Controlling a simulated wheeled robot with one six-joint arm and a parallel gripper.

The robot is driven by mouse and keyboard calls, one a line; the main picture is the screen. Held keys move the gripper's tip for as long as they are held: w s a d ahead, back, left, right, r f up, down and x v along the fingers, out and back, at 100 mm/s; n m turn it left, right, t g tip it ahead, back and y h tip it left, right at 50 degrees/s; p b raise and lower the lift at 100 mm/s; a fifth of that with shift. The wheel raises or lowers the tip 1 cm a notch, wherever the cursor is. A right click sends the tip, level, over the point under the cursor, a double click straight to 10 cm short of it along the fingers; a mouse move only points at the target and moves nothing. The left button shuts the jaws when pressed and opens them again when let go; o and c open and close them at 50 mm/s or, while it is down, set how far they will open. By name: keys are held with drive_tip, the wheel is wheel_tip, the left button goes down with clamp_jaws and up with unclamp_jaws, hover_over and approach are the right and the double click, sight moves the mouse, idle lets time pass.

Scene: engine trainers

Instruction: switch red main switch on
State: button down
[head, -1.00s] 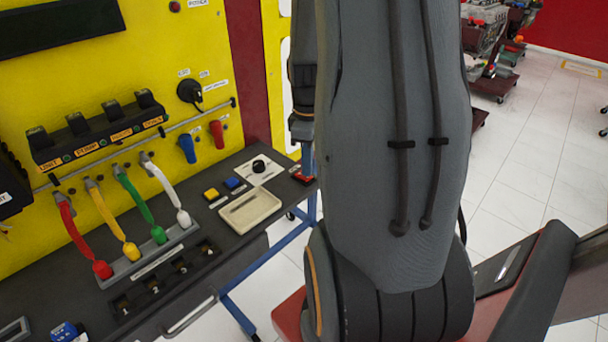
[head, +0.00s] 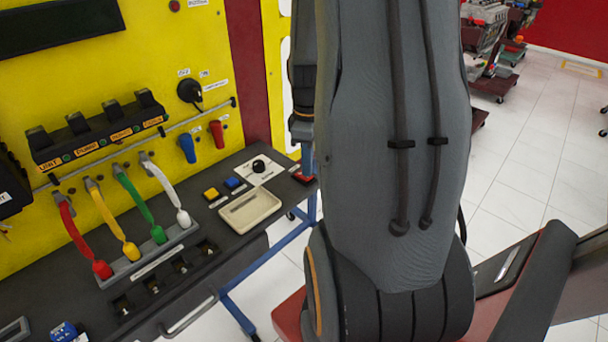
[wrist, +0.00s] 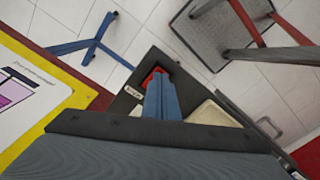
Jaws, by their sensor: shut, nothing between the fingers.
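The red main switch (wrist: 156,76) is a red piece in a dark surround at the corner of the dark bench top, with a small white label beside it in the wrist view. In the head view the red switch (head: 302,178) shows at the bench's right end, beside my arm. My gripper (wrist: 158,84) is shut and empty, its blue fingers pointing at the switch and covering part of it. I cannot tell whether the fingertips touch it, nor which way the switch is set.
A cream tray (head: 250,226) lies on the bench (head: 226,180), near a black knob (head: 258,166) on a white plate and yellow and blue blocks. Coloured levers stand farther left before the yellow panel (head: 120,75). White tiled floor (head: 530,150) is open at the right.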

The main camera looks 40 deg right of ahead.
drive_tip(key=shift+f, duration=0.65)
idle(0.4)
wheel_tip(320, 180, up, 7)
drive_tip(key=p, duration=0.6)
drive_tip(key=shift+a, duration=0.1)
idle(0.6)
drive_tip(key=a+m+b, duration=0.2)
drive_tip(key=a, duration=0.6)
drive_tip(key=s+a+f+m+t+b, duration=0.1)
drive_tip(key=a+m+b, duration=0.1)
drive_tip(key=a, duration=0.6)
drive_tip(key=s+a+f+m+b, duration=0.1)
drive_tip(key=a+m+b, duration=0.1)
drive_tip(key=a, duration=0.5)
drive_tip(key=shift+s+a+f+m+b, duration=0.1)
drive_tip(key=shift+a+m+b, duration=0.3)
drive_tip(key=shift+b, duration=0.35)
drive_tip(key=shift+s+a, duration=0.2)
